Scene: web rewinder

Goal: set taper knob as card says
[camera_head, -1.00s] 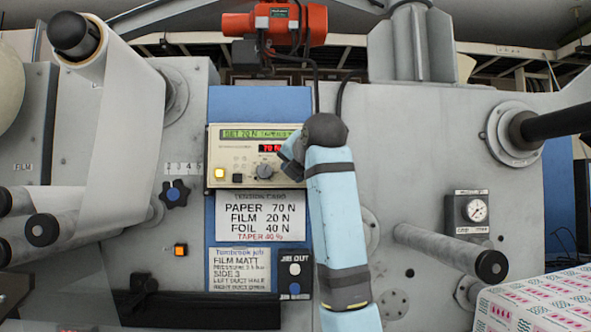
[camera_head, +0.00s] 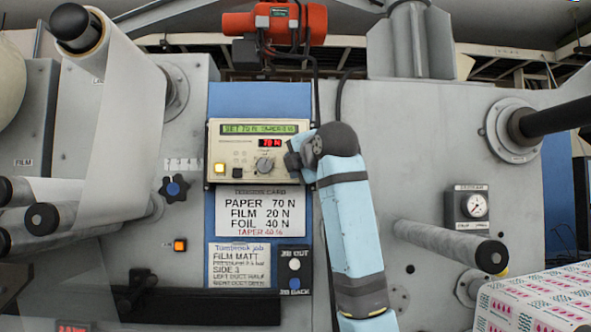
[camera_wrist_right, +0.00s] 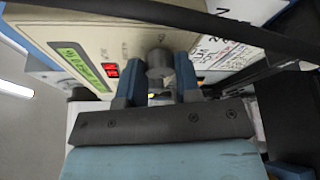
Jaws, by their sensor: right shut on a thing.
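The tension controller (camera_head: 222,150) is a cream box on the blue panel. Its green display (camera_head: 258,128) reads about "SET 70 N TAPER", with the taper figure too small to tell. Its red display (camera_head: 269,143) reads 70 N. The grey round knob (camera_head: 264,166) sits below the red display. My right gripper (camera_head: 284,163) comes from the right. In the right wrist view its two blue fingers (camera_wrist_right: 158,84) are on either side of the knob (camera_wrist_right: 159,62), shut on it. The tension card (camera_head: 260,213) lists PAPER 70 N, FILM 20 N, FOIL 40 N, TAPER 40 %. My left gripper is not in view.
A dark blue star knob (camera_head: 174,188) is at left. Rollers stick out at left and right (camera_head: 491,257).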

